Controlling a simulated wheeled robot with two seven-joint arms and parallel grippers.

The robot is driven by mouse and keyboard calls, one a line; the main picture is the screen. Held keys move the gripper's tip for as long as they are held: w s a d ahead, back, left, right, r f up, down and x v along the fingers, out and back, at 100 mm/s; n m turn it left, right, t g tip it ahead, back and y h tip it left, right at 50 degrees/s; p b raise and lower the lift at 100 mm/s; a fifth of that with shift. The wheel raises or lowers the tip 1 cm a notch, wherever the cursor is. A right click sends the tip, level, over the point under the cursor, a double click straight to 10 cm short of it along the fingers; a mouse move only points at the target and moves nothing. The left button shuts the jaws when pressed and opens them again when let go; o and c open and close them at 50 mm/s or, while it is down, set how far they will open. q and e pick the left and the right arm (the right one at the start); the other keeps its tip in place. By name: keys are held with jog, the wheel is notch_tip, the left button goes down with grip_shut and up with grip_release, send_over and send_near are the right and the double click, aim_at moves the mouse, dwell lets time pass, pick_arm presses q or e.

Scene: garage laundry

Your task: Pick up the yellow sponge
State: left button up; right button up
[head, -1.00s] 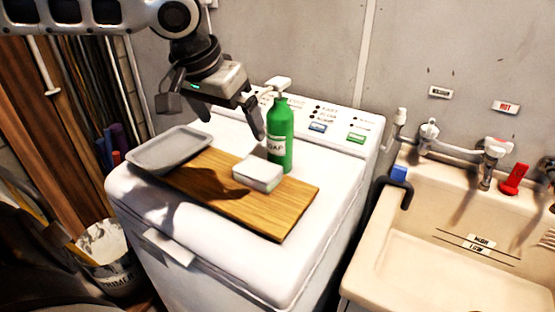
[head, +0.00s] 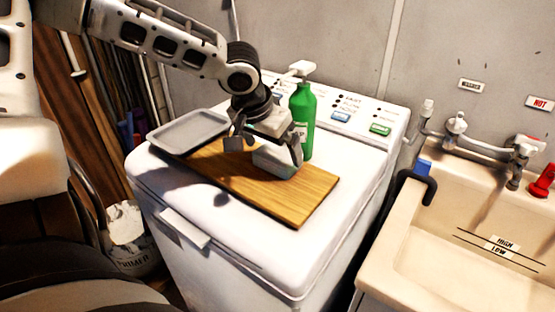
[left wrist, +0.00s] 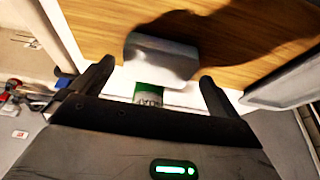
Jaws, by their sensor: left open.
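The only sponge-like thing is a pale, whitish-grey block (head: 272,164), not clearly yellow. It lies on the wooden board (head: 300,204) on top of the washing machine. My left gripper (head: 266,149) is open and low over it, partly hiding it in the head view. In the left wrist view the block (left wrist: 162,57) shows beyond and between the open fingers (left wrist: 156,72), with a gap to each. I cannot tell whether a finger touches it. My right gripper is not in view.
A green soap bottle (head: 302,118) stands just behind the block, close to the gripper. A grey tray (head: 188,132) lies at the board's left end. The washer's control panel (head: 362,115) is behind. A sink (head: 450,255) is to the right.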

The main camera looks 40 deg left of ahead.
pick_arm(q)
jog(key=shift+x, duration=1.4)
jog(key=c, duration=0.9)
jog(key=shift+o, duration=0.2)
jog(key=shift+r, duration=0.15)
jog(key=shift+w+r, duration=0.1)
jog(key=shift+r, duration=0.5)
jog(key=s+d+r, duration=0.9)
jog(key=d+r, duration=0.2)
jog(key=shift+r, duration=0.3)
